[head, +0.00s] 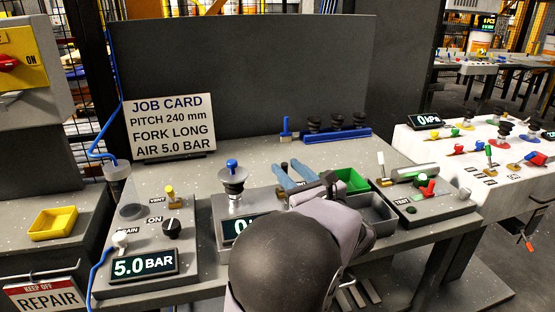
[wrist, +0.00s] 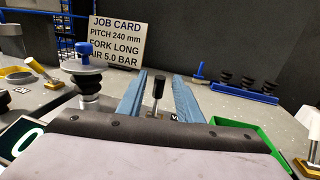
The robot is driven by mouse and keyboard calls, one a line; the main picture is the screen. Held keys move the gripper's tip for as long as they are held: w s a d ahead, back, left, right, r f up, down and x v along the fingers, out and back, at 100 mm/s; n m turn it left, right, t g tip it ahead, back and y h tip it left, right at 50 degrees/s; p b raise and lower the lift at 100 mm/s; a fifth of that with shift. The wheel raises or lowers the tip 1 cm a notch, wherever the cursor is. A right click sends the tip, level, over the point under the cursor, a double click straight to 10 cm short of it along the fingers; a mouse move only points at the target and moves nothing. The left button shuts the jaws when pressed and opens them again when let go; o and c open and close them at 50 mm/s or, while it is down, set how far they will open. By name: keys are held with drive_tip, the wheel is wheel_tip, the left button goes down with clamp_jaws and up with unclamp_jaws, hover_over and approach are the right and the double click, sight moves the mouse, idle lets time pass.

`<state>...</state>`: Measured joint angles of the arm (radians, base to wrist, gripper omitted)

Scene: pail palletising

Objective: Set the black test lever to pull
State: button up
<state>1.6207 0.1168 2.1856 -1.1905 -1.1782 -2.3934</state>
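The black test lever (wrist: 158,90) stands between the fingers in the wrist view, close to upright. It has a black grip on a thin metal stem; in the head view only its dark tip (head: 284,166) shows. My gripper (wrist: 160,77) is open, with one blue finger on each side of the lever and gaps between them. In the head view my gripper (head: 287,170) reaches over the middle panel, and my wrist covers much of it. A label beside the lever's base is mostly hidden, so I cannot read the lever's setting.
A suction cup with a blue top (head: 233,178) stands left of my gripper. A green bin (head: 352,180) is close on the right. A blue rack of black cups (head: 335,135) and the job card (head: 173,125) are behind. The pressure panel (head: 145,240) is at left.

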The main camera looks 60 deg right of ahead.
drive_tip(key=shift+p+x, duration=0.55)
drive_tip(key=shift+x, duration=2.6)
clamp_jaws()
